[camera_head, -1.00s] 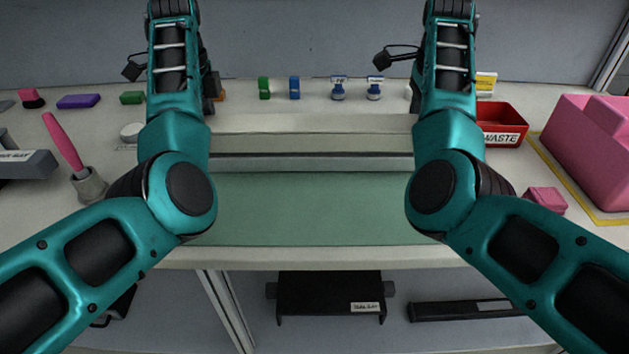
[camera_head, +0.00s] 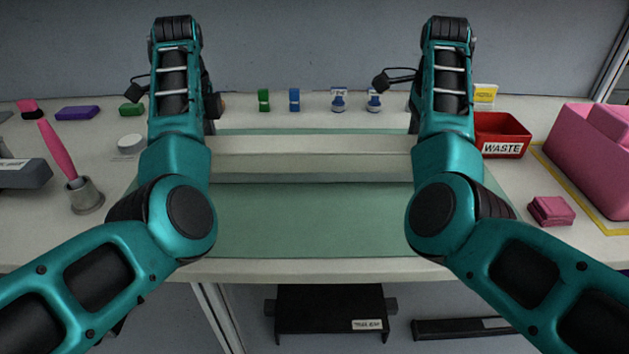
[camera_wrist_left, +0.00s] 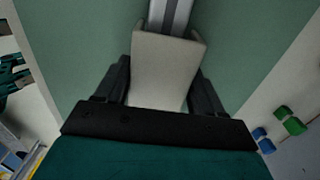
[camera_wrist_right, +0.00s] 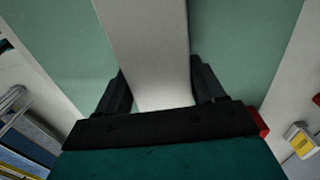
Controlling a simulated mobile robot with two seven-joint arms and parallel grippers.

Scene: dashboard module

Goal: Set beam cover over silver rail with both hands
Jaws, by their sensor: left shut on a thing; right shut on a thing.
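The beam cover (camera_head: 313,152) is a long pale beige channel lying crosswise between my two arms in the head view. My left gripper (camera_wrist_left: 159,70) is shut on it near one end, fingers on both sides. My right gripper (camera_wrist_right: 159,72) is shut across it too, fingers on both long sides. The silver rail (camera_wrist_left: 168,14) comes out from under the cover's open end in the left wrist view, in line between its side walls. In the head view the rail is hidden by the cover. I cannot tell whether the cover rests fully on it.
A green mat (camera_head: 310,225) lies under the work on the white table. A red WASTE bin (camera_head: 501,135) and pink blocks (camera_head: 592,140) stand at right. Small coloured blocks line the back.

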